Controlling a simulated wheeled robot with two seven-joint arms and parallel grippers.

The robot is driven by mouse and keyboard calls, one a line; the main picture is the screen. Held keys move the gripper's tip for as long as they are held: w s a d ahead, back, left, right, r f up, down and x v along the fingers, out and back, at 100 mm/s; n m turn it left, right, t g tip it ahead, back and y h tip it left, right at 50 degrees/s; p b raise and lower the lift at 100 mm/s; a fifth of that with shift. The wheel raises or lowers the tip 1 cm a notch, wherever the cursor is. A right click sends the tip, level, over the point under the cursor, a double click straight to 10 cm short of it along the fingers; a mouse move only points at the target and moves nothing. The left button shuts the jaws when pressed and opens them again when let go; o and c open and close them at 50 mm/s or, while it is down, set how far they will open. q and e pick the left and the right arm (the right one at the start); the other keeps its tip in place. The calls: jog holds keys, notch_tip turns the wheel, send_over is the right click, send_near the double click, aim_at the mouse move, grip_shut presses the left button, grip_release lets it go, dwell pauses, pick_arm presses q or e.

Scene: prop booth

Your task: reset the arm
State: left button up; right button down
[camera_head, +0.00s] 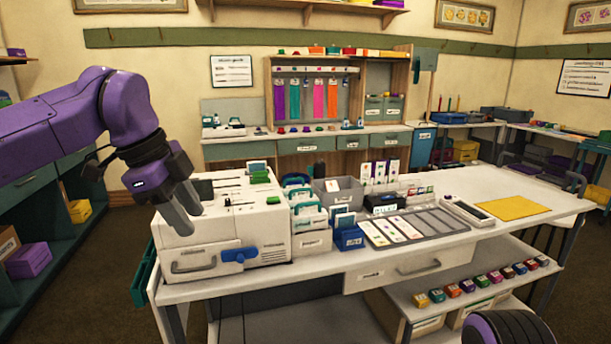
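My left arm is purple and comes in from the left. Its dark grey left gripper (194,224) points down in front of the white machine (222,238) at the table's left end. The two fingertips show apart, with nothing visible between them. I cannot tell whether they touch the machine. Of my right arm only a rounded purple and black part (508,328) shows at the bottom right; its gripper is out of view.
The white table (540,185) carries a grey bin (338,192), a card tray (420,225) and a yellow sheet (510,208). Several small coloured boxes line the lower shelf (455,306). A wooden hutch (270,95) and drawers stand behind. The table's right end has free room.

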pick_arm(q)
jog(key=w+a+f+m+t+y, duration=0.1)
jog(key=w+a+f+m+y, duration=0.15)
jog(key=f+m, duration=0.3)
jog(key=w+a+f+m+t+y, duration=0.2)
jog(key=f+m+y, duration=0.2)
jog(key=f+m, duration=0.15)
jog(key=w+a+f+m+t+y, duration=0.1)
jog(key=w+a+f+m+y, duration=0.15)
jog(key=f+m, duration=0.35)
jog(key=s+f+m+t, duration=0.1)
jog(key=s+f+m, duration=0.2)
jog(key=f+m, duration=0.6)
jog(key=s+f+m+t, duration=0.25)
jog(key=f+m, duration=0.35)
jog(key=f, duration=0.4)
jog(key=s+a+f+m+g, duration=0.1)
jog(key=s+f+m, duration=0.4)
jog(key=s, duration=0.5)
jog(key=s+a+f+m+g+h, duration=0.1)
jog(key=s+f+m+g, duration=0.2)
jog(key=s+f+m, duration=0.2)
jog(key=s+a+f+m+g+h, duration=0.1)
jog(key=s+f+m, duration=0.3)
jog(key=s+f, duration=0.6)
jog(key=s+g, duration=0.1)
jog(key=s, duration=0.6)
jog(key=shift+s+a+m+g, duration=0.15)
jog(key=shift+a+m+g, duration=0.2)
jog(key=shift+a+m, duration=0.05)
